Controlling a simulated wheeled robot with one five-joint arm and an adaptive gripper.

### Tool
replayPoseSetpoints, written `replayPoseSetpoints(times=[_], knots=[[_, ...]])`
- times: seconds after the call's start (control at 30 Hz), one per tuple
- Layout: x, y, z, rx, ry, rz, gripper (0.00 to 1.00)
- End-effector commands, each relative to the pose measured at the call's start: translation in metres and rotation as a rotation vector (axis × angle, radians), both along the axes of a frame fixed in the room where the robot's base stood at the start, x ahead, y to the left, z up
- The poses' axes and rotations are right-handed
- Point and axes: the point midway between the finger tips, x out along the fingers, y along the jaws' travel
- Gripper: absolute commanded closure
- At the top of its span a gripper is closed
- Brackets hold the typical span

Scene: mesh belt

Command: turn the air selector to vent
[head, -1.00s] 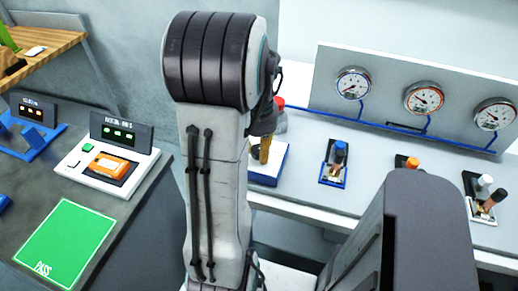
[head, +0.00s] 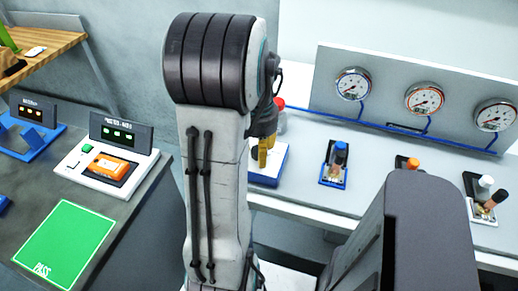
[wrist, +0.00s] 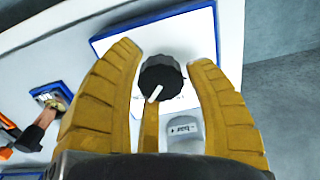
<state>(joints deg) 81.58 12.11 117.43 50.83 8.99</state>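The air selector is a black round knob (wrist: 161,77) with a white pointer, on a white plate with a blue border (wrist: 150,22) in the wrist view. The pointer slants toward the lower left of the picture. My gripper (wrist: 160,60) is open, with one yellow finger on each side of the knob; whether either touches it I cannot tell. A narrow yellow strip shows below the knob. A grey tag (wrist: 183,128) with small lettering is partly hidden by the right finger. In the head view my gripper (head: 263,152) is over the blue-edged plate (head: 268,178), and the knob is hidden.
Blue (head: 340,155), orange (head: 412,163) and white-topped (head: 485,182) valves stand to the right on the bench, below three gauges (head: 424,99). A red-topped item (head: 279,105) is behind my gripper. A test station (head: 110,165) and green PASS mat (head: 62,245) are at left.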

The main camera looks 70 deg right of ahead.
Motion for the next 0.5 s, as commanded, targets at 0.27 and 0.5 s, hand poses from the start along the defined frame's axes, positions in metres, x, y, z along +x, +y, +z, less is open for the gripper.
replayPoseSetpoints(times=[0.27, 0.5], knots=[[0.0002, -0.0012, 0.0013, -0.005, -0.001, 0.001, 0.35], [0.0003, -0.0018, 0.0055, -0.008, -0.001, 0.002, 0.35]])
